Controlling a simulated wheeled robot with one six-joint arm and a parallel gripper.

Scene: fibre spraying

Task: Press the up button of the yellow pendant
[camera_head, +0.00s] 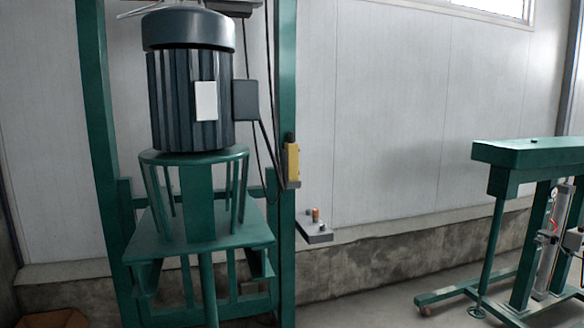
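The yellow pendant (292,163) hangs upright against the right post of the green machine frame, near the middle of the head view. It is a narrow yellow box with a dark top, and a dark cable runs near it. Its buttons are too small to tell apart, so I cannot make out the up button. My gripper is not in the head view, and nothing touches the pendant.
A large dark motor (190,100) sits on the green frame (285,70) left of the pendant. A green wheeled stand (530,152) is at right. Floor between them looks clear.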

